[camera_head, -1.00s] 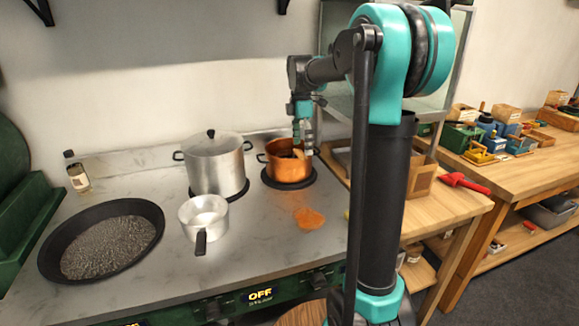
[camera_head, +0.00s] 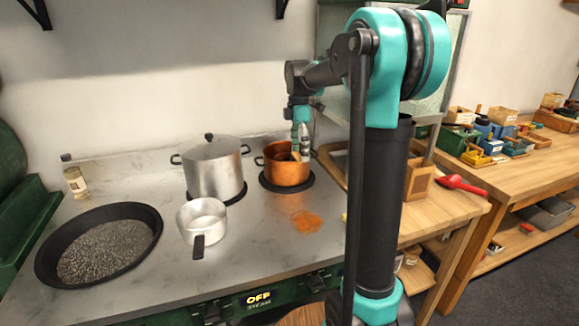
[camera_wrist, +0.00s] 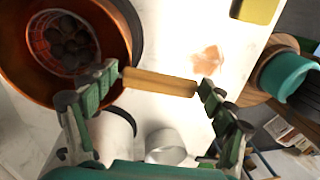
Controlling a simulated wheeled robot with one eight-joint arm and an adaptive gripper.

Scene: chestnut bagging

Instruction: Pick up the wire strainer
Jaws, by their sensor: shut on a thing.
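The wire strainer's round mesh basket (camera_wrist: 62,42) sits inside the copper pot (camera_wrist: 112,22) in the wrist view, with several dark chestnuts in it. Its light wooden handle (camera_wrist: 145,79) sticks out past the pot's rim and lies across between my fingertips. My gripper (camera_wrist: 160,84) is shut on this handle, with one finger at each side. In the head view my gripper (camera_head: 301,150) is at the right side of the copper pot (camera_head: 284,172), pointing down. The basket is hidden in the pot there.
A lidded steel pot (camera_head: 214,168) stands left of the copper pot. An orange-brown patch (camera_head: 306,221) marks the counter in front. A red scoop (camera_head: 461,185) lies on the wooden table.

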